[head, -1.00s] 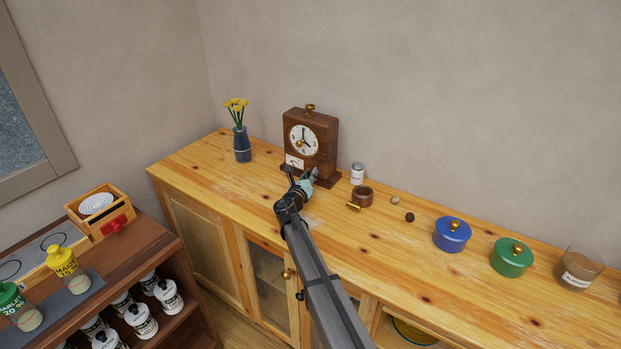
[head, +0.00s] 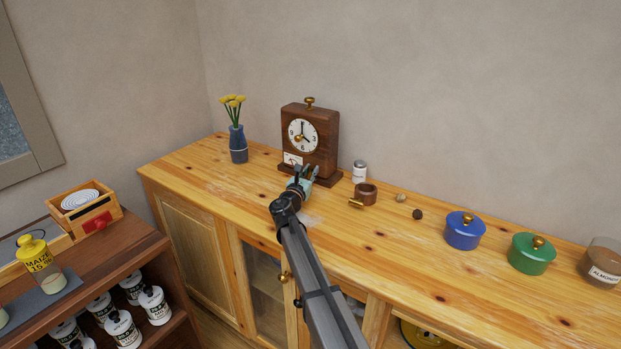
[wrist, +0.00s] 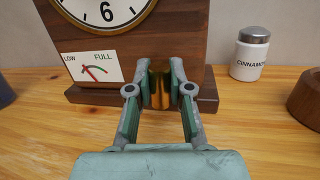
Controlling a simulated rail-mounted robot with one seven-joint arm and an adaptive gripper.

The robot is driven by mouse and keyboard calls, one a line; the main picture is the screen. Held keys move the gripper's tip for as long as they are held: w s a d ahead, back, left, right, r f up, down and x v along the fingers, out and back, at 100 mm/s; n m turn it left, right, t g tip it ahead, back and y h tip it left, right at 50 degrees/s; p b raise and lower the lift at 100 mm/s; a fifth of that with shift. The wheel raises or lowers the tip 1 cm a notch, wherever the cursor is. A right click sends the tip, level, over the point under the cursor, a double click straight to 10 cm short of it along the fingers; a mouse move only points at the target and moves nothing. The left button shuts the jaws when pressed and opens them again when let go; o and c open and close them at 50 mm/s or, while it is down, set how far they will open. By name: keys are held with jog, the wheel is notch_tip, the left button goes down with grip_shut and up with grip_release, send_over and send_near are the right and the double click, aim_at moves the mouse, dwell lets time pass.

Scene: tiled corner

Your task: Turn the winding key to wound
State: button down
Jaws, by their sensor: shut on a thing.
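A brown wooden clock (head: 325,143) with a white dial stands upright on the cabinet top against the wall. A brass winding key (wrist: 160,88) shows low on the clock's front, right of the card. My gripper (wrist: 160,72) is shut on the key, one finger on each side of it. The fingers hide its edges. In the head view my gripper (head: 306,172) covers the key.
A cinnamon jar (head: 359,171) and a brown cup (head: 365,194) stand close to the right of the clock. A vase with yellow flowers (head: 238,145) stands to its left. Blue (head: 464,231) and green (head: 531,254) pots are farther right. The cabinet top (head: 225,190) is clear at front left.

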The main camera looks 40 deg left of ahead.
aim_at(315, 140)
dwell(0.3)
jog(key=c, duration=1.1)
grip_release()
jog(key=shift+o, duration=0.2)
jog(key=shift+r, duration=0.15)
notch_tip(315, 140, up, 10)
jog(key=shift+f, duration=0.1)
